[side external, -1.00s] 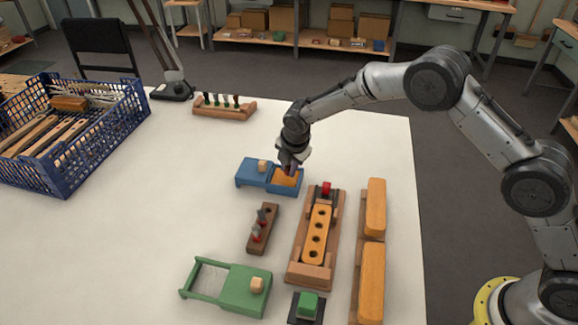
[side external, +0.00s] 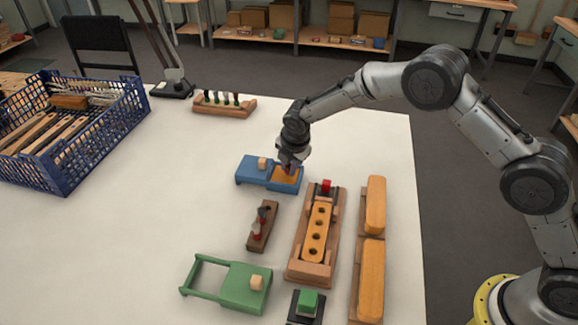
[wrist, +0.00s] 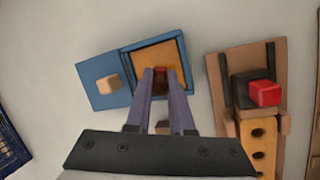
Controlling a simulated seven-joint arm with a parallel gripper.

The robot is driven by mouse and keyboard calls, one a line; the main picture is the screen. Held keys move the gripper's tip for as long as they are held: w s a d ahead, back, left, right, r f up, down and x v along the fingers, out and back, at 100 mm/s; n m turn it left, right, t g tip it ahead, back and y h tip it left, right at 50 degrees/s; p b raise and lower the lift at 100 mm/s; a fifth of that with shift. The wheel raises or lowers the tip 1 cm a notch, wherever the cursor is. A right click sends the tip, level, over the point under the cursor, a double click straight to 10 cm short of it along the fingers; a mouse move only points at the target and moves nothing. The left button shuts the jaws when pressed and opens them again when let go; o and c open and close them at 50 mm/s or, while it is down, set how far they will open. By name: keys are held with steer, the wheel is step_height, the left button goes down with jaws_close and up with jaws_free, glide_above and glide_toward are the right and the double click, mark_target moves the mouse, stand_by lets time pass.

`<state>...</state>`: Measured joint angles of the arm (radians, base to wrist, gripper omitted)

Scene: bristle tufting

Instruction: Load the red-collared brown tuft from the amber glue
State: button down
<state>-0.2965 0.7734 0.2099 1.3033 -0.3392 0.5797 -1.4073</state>
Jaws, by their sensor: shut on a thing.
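My gripper (wrist: 160,80) is shut on the brown tuft (wrist: 160,88), whose red collar (wrist: 160,70) shows between the fingertips in the wrist view. It is over the amber glue (wrist: 164,50) in the open right part of the blue box (wrist: 96,64). The fingers hide part of the glue, and I cannot tell whether the tuft touches it. In the side view my gripper (side external: 288,168) is low at the blue box (side external: 252,170), and the tuft is hidden. An orange block with several holes (side external: 319,220) sits in a wooden fixture (side external: 308,272) to the right.
A small brown rack (side external: 262,228) holds red-collared tufts. A green box (side external: 246,288) with an open frame stands at the front. Red (side external: 326,186) and green (side external: 307,302) blocks sit near the fixture. Another rack (side external: 224,108) and a blue crate (side external: 70,160) stand farther back and left.

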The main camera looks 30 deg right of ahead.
steer(key=shift+r, duration=3.5)
steer(key=shift+w+d+r, duration=0.1)
steer(key=shift+d+r, duration=0.05)
steer(key=shift+d, duration=0.2)
steer(key=s+d+m+g+h, duration=0.1)
steer(key=s+d+m+g, duration=0.2)
steer(key=s+d+m, duration=0.3)
steer(key=s+d+f+m+g+h, duration=0.1)
steer(key=s+d+m+g, duration=0.2)
steer(key=s+d+m, duration=0.4)
steer(key=s+m, duration=0.2)
steer(key=m, duration=0.7)
steer(key=shift+s, duration=0.3)
